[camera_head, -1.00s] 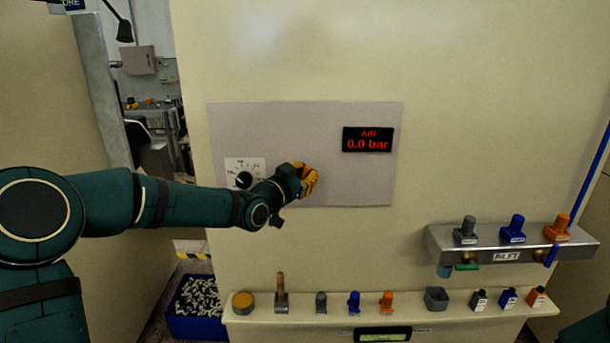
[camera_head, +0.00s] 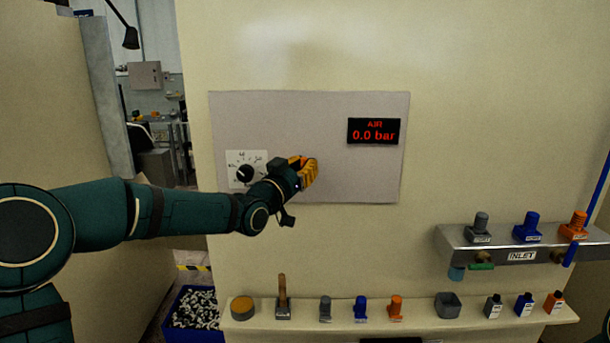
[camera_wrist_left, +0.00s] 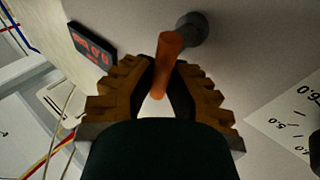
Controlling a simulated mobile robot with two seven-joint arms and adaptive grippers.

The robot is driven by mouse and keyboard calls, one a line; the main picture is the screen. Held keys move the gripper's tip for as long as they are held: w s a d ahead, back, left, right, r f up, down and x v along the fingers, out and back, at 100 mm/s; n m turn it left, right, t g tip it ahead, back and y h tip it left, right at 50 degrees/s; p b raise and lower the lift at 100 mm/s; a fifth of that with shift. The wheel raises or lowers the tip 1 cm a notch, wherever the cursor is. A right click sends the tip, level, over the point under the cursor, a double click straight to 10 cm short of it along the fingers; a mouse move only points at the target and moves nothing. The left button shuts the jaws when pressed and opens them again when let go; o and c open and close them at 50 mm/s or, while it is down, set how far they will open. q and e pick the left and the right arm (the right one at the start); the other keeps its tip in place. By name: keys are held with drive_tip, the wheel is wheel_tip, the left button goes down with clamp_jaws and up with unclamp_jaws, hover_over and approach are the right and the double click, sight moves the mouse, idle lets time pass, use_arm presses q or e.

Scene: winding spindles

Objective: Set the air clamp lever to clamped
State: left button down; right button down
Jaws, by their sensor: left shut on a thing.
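The air clamp lever shows in the left wrist view as an orange-brown handle (camera_wrist_left: 167,62) on a grey round pivot (camera_wrist_left: 192,30) fixed to the wall panel. My left gripper (camera_head: 308,172) is at the middle of the grey panel (camera_head: 300,115) in the head view, and its yellow fingers hide most of the lever there. In the left wrist view the fingers (camera_wrist_left: 160,88) are shut around the handle's free end. No clamped or unclamped marking is readable. My right gripper is not in view.
A dial (camera_head: 246,172) is left of the gripper. A red display (camera_head: 373,131) reads AIR 0.0 bar. Below, a shelf (camera_head: 400,316) carries several small bottles, cups and a wooden-handled tool. An inlet manifold (camera_head: 500,257) is at right, a blue bin (camera_head: 193,308) on the floor at left.

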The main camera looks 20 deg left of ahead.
use_arm(q)
drive_tip(key=c, duration=0.9)
unclamp_jaws()
drive_tip(key=shift+c, duration=0.2)
drive_tip(key=v, duration=1.2)
